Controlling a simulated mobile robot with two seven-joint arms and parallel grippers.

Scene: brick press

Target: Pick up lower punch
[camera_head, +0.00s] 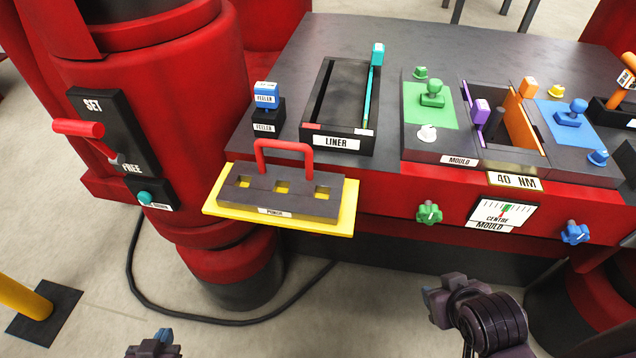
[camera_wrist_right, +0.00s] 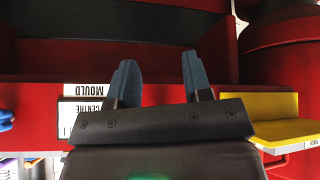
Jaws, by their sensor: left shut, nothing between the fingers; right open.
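The punch (camera_head: 279,194) is a dark grey block with three yellow-bottomed recesses and a red arched handle (camera_head: 284,147). It lies flat on a yellow plate (camera_head: 345,222) at the press's front left. My left gripper (camera_head: 153,346) shows only partly at the bottom edge of the head view, below and left of the punch, apart from it, shut and empty. My right gripper (camera_head: 440,293) is low in front of the press, right of the punch. In the right wrist view my right gripper (camera_wrist_right: 159,70) has its two blue-grey fingers apart with nothing between them.
The feeler block (camera_head: 265,107), liner tray (camera_head: 338,105) and mould box (camera_head: 472,160) stand on the press table. A set/free lever (camera_head: 80,128) is on the left column. The mould centre gauge (camera_wrist_right: 83,110) and yellow plate (camera_wrist_right: 262,107) flank my right fingers. Floor in front is open.

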